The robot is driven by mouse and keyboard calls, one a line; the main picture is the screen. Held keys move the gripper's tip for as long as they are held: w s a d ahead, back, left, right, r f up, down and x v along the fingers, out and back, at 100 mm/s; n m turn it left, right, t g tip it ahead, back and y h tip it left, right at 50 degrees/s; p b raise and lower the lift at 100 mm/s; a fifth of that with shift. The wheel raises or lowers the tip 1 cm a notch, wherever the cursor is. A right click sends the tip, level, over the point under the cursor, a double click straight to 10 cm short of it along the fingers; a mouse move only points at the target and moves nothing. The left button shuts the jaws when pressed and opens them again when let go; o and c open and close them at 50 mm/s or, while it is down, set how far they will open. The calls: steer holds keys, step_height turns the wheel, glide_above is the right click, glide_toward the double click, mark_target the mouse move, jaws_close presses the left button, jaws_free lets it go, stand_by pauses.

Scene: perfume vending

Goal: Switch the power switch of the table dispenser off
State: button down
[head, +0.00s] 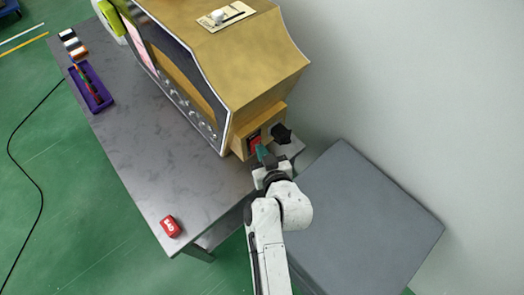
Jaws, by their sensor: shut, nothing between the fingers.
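The table dispenser (240,60) is a gold-brown cabinet with a curved top, standing on a grey table. A small red part, which looks like the power switch (254,143), shows low on its right end. My gripper (263,152) is shut and empty, with its tip close to the red part. I cannot tell whether it touches it. The gripper partly covers the red part, so its on or off position cannot be read. A black piece (281,134) sticks out from the same end, just right of my gripper.
The grey table (150,150) holds a red block (170,226) near its front corner, a purple tray (91,88) and a small dark rack (73,45). A grey box (365,225) stands right of my arm, by the pale wall. Green floor lies open at left, with a black cable (38,190).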

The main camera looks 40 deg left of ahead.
steer(key=shift+w+a+f+b, duration=0.3)
steer(key=shift+a+b, duration=0.25)
stand_by(0.4)
steer(key=p+v, duration=0.4)
steer(key=v, duration=0.5)
stand_by(0.6)
stand_by(0.4)
